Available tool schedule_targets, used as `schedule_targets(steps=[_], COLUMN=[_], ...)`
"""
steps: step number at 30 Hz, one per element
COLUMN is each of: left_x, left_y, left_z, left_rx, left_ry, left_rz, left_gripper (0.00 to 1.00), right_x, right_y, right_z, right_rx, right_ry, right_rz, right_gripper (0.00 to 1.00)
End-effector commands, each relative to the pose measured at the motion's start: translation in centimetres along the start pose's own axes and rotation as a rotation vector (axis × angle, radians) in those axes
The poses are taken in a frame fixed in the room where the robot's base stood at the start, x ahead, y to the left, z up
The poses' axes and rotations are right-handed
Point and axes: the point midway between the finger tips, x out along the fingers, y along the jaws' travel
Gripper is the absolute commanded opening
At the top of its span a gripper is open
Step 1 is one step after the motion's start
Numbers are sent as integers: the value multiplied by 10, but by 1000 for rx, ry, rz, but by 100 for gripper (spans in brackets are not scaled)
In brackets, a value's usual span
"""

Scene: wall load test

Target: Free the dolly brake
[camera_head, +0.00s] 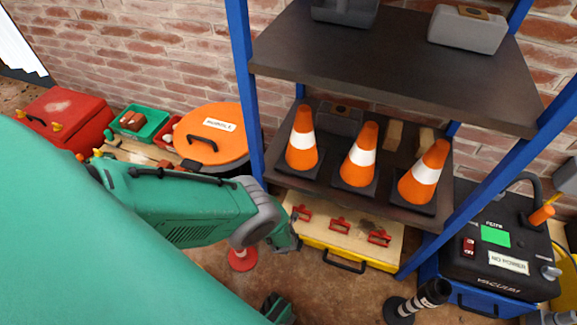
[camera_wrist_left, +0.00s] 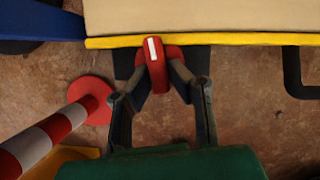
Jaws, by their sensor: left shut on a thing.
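The dolly (camera_head: 340,239) is a low cream-topped platform with a yellow edge under the shelf; its yellow edge (camera_wrist_left: 220,40) crosses the top of the left wrist view. A red brake lever with a white stripe (camera_wrist_left: 153,58) sticks out from below that edge. My left gripper (camera_wrist_left: 161,84) is shut on this lever, one finger on each side. In the head view my left gripper (camera_head: 287,240) is at the dolly's left front corner and hides the lever.
A shelf (camera_head: 400,67) with blue posts stands over the dolly, with orange cones (camera_head: 360,155) on it. A red-and-white post (camera_wrist_left: 45,138) on a red base stands left of the gripper. A black machine (camera_head: 495,245) is at right. Several containers stand at back left.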

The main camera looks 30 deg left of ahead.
Motion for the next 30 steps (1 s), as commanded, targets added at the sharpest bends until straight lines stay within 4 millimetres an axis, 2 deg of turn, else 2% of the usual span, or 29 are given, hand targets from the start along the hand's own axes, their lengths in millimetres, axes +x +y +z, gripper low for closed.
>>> schedule_targets(steps=[3,12,27,28,29,30], left_x=[-2,0,1,1,1,1], left_y=[0,0,0,0,0,0], left_z=[0,0,-1,-1,-1,-1], left_rx=[63,155,173,173,173,172], left_ry=[1,1,2,2,2,2], left_rz=[-30,-68,-75,-75,-75,-75], left_gripper=[0,0,0,22,32,34], right_x=[-9,-15,-15,-15,-15,-15], right_y=[0,0,0,0,0,0], right_z=[0,-1,-1,-1,-1,-1], right_rx=[0,0,0,0,0,0], right_ry=[0,0,0,0,0,0], right_rz=[0,0,0,0,0,0], right_gripper=[40,40,40,40,40,40])
